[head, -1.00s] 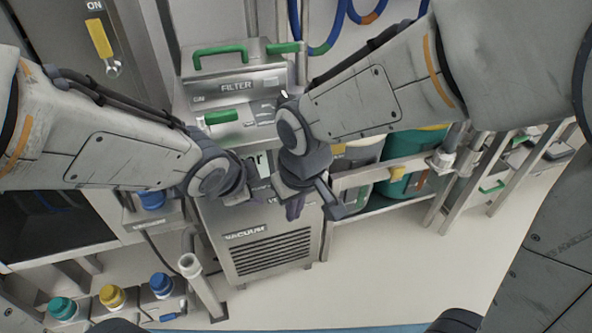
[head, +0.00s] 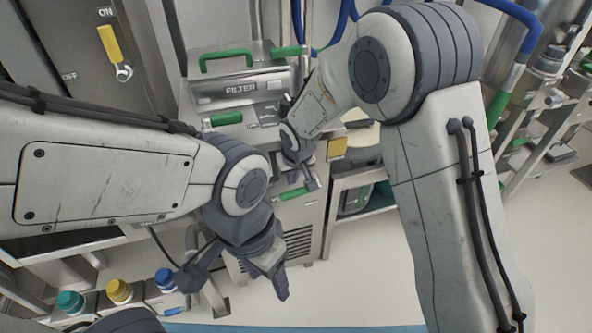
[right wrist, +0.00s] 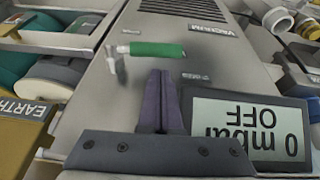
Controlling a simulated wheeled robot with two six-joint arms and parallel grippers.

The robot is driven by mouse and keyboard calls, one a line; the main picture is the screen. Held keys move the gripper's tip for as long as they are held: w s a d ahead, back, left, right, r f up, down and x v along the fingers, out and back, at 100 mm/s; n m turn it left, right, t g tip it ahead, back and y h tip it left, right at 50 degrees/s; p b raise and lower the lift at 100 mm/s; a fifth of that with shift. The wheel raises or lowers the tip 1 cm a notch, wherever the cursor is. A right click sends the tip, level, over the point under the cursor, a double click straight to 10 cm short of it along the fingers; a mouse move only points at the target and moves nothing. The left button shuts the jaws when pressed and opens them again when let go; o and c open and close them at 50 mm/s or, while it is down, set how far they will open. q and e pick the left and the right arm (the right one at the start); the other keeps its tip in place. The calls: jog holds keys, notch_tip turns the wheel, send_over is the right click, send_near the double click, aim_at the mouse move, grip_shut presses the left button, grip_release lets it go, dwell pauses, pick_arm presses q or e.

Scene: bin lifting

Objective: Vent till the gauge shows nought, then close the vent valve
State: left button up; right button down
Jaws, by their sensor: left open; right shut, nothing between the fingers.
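The gauge (right wrist: 247,128) shows upside down in the right wrist view and reads 0 mbar, OFF. A green-handled valve lever (right wrist: 157,49) sits on the vacuum unit's panel, its handle lying across the panel; it also shows in the head view (head: 298,191). A small label beside it is too blurred to read. My right gripper (right wrist: 161,100) is shut and empty, its fingertips just short of the lever with no clear contact. In the head view it is at the unit (head: 305,178). My left gripper (head: 238,281) is open and empty, in front of the unit's lower grille.
The filter box (head: 238,88) with green handles stands behind the gauge. A yellow EARTH block (right wrist: 22,125) is beside the unit. Blue, yellow and teal capped fittings (head: 119,291) stand at lower left.

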aim_at(292, 191)
jog(key=x, duration=0.4)
jog(key=shift+s+d+f+b, duration=0.1)
jog(key=shift+d+f+b, duration=0.05)
jog(key=shift+f+b, duration=0.3)
